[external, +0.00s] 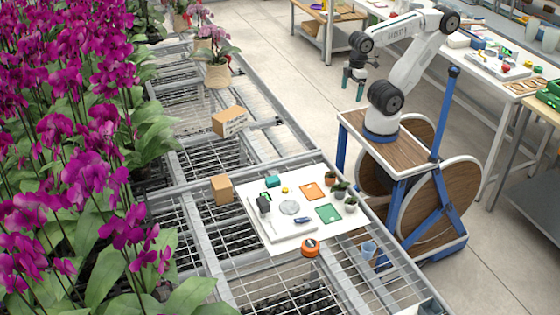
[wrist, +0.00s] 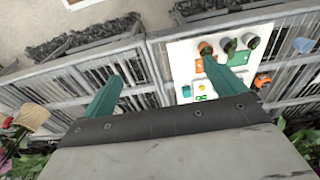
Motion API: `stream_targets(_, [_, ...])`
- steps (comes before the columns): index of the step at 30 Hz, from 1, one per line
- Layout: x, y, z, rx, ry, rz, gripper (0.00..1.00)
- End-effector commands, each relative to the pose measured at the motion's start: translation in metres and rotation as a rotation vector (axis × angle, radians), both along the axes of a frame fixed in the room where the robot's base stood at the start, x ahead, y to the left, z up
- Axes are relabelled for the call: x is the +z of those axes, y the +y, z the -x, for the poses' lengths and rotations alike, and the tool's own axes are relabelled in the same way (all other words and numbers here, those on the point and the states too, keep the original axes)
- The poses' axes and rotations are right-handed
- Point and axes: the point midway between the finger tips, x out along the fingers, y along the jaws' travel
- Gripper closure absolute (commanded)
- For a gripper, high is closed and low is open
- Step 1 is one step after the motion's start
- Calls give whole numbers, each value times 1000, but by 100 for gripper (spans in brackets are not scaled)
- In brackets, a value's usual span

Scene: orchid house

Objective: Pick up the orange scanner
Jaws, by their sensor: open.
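An orange and black rounded device (external: 311,248), the only one that fits the orange scanner, sits at the front edge of the white board (external: 283,237) on the mesh bench. It also shows in the wrist view (wrist: 262,80), right of my right finger. It is small there and its exact form is hard to tell. My gripper (external: 354,84) has teal fingers and hangs beyond the bench, high and well apart from the device. In the wrist view my gripper (wrist: 162,67) is open, with nothing between its fingers.
The board also carries an orange card (external: 313,191), a green card (external: 328,214), small potted plants (external: 340,190) and a dark upright device (external: 264,204). Cardboard boxes (external: 222,188) stand beside it. Purple orchids (external: 75,110) crowd the left. A blue cup (external: 369,250) is near the bench edge.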

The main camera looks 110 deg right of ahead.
Motion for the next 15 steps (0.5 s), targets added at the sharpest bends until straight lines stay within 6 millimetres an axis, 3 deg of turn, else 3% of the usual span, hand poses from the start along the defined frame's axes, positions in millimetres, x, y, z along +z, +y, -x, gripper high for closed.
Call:
stream_targets(10, [0, -1, -2, 8, 4, 9, 17])
stream_targets(15, [0, -12, -27, 121, 48, 134, 17])
